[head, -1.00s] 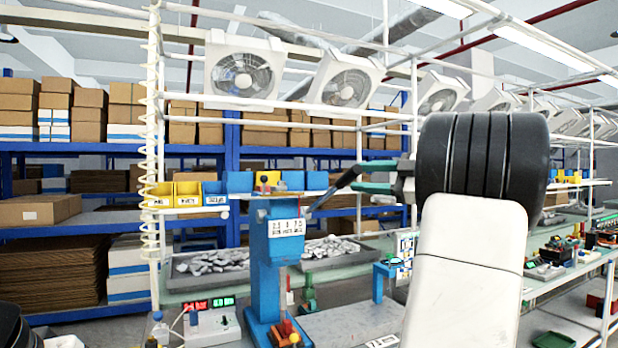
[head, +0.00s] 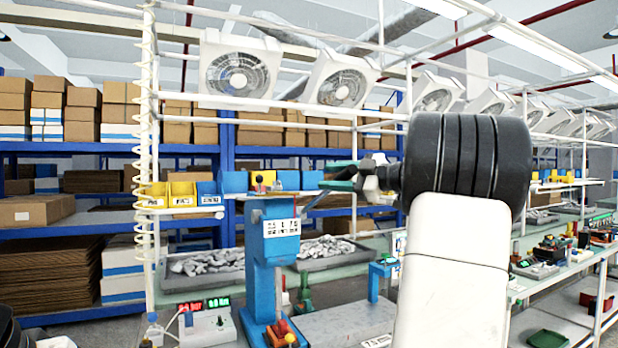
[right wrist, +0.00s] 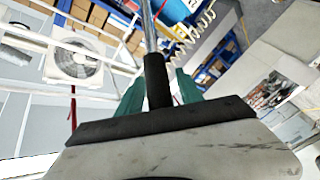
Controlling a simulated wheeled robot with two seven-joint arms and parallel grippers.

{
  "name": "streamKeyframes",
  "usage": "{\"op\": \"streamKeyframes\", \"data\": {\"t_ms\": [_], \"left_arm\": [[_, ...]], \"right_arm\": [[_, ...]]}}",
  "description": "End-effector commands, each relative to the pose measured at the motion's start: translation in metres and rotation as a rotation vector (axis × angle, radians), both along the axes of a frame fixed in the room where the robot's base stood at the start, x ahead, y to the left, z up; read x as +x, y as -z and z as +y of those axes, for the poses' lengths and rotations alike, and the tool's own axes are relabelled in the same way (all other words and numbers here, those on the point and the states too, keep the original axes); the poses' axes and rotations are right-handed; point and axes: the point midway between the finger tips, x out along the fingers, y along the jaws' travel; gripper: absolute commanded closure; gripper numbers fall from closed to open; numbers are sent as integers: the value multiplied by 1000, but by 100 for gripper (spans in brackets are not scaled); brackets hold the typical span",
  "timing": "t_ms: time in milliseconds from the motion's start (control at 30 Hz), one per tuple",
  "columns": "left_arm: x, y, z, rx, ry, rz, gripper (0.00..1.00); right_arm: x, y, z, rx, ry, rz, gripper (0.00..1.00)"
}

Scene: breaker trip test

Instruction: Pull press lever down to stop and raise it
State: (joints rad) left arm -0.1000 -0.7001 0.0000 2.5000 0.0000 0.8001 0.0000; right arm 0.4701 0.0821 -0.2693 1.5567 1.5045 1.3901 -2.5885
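The blue press (head: 274,248) stands on the bench in the middle of the head view. Its lever rod (head: 314,200) slants up to the right from the press head. In the right wrist view the metal rod (right wrist: 149,28) ends in a black grip (right wrist: 157,82). My right gripper (head: 328,177) is at the lever's outer end, with its green fingers apart. In the right wrist view the fingers (right wrist: 158,88) lie on either side of the black grip, with what look like narrow gaps. My left gripper is not in view.
A control box (head: 208,325) with red and green displays stands left of the press. Trays of grey parts (head: 335,250) lie behind it. Yellow and blue bins (head: 183,194) line the shelf above. A small blue stand (head: 379,278) is to the right.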

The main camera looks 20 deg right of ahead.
Motion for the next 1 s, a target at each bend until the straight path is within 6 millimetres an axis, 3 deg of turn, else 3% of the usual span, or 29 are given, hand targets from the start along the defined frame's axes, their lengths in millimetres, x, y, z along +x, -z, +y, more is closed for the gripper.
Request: {"op": "streamKeyframes", "data": {"t_ms": [33,200,1000], "left_arm": [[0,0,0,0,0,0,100],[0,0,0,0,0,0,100],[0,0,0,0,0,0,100]], "right_arm": [[0,0,0,0,0,0,69],[0,0,0,0,0,0,100],[0,0,0,0,0,0,100]]}}
